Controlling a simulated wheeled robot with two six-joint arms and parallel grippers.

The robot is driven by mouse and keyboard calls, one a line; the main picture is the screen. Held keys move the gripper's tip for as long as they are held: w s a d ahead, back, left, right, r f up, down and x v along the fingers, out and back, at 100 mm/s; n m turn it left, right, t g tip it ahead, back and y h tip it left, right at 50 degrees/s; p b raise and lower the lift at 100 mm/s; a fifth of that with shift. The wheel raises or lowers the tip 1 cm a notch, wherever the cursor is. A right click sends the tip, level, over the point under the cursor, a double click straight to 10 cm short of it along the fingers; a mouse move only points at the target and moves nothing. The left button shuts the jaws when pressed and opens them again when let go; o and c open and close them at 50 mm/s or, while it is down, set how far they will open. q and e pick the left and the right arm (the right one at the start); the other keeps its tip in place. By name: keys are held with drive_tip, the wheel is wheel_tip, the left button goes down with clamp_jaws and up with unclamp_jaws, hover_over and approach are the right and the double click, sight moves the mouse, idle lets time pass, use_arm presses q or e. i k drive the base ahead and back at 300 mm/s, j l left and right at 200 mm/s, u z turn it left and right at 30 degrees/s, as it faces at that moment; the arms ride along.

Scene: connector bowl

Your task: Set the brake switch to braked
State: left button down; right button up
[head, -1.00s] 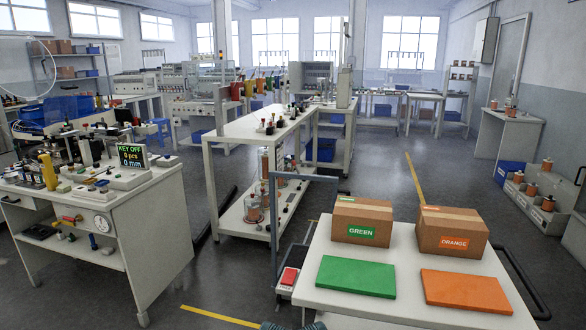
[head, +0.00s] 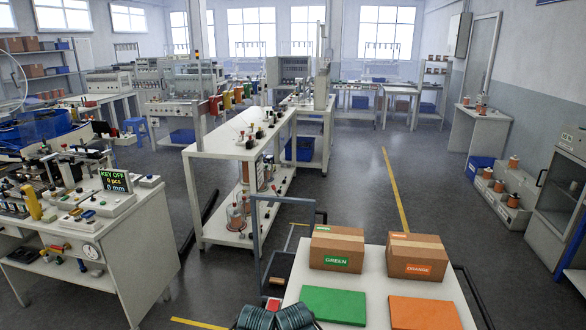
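A white-topped cart (head: 377,292) stands at the bottom, right of centre, with a blue-grey frame (head: 256,225) at its left. A small red block with a pale surround (head: 273,304), possibly the brake switch, shows low at the cart's left side. It is partly hidden behind dark green ribbed parts, apparently mine, at the bottom edge. Its setting cannot be read. Neither of my grippers can be made out in the head view.
The cart carries boxes labelled GREEN (head: 336,248) and ORANGE (head: 419,257), a green panel (head: 334,305) and an orange panel (head: 424,313). A workbench with a KEY OFF display (head: 115,181) stands left. A white bench (head: 221,143) stands behind the cart. Floor right of the cart is clear.

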sight(273, 304)
drive_tip(key=l, duration=1.15)
drive_tip(key=k+l, duration=0.15)
drive_tip(key=l, duration=2.1)
drive_tip(key=u, duration=1.4)
